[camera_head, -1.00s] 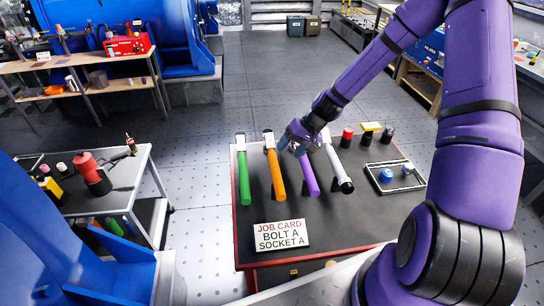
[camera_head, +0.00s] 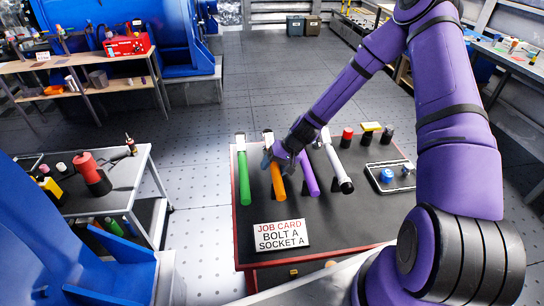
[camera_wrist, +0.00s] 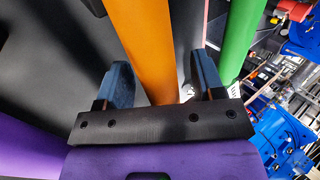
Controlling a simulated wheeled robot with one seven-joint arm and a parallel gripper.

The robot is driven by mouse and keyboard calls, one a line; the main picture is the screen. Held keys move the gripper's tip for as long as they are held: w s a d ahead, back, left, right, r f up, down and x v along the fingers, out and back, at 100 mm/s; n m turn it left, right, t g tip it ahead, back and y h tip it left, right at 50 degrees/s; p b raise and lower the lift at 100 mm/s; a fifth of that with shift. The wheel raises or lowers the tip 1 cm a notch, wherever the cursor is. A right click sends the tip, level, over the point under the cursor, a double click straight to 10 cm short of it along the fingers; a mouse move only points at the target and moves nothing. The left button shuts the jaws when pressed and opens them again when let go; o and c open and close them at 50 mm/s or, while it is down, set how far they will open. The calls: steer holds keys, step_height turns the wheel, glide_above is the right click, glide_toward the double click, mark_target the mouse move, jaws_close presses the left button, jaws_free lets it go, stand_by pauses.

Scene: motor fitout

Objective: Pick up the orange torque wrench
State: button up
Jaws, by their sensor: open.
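The orange torque wrench (camera_head: 279,182) lies on the dark table top between a green wrench (camera_head: 243,180) and a purple wrench (camera_head: 308,175). My gripper (camera_head: 271,160) is over the upper part of the orange wrench and hides some of it. In the wrist view the orange handle (camera_wrist: 145,45) passes between the two blue fingers of my gripper (camera_wrist: 160,85), which are open with a gap on each side. Whether the fingers reach down around the handle cannot be told. The green wrench (camera_wrist: 238,40) is just outside one finger and the purple one (camera_wrist: 30,150) is farther off the other side.
A white-and-black wrench (camera_head: 337,165) lies right of the purple one. Several small sockets and a tray (camera_head: 390,190) are at the table's right. A job card (camera_head: 281,235) is in front. A grey cart (camera_head: 125,180) stands left, across a clear floor gap.

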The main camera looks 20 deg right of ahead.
jaws_close()
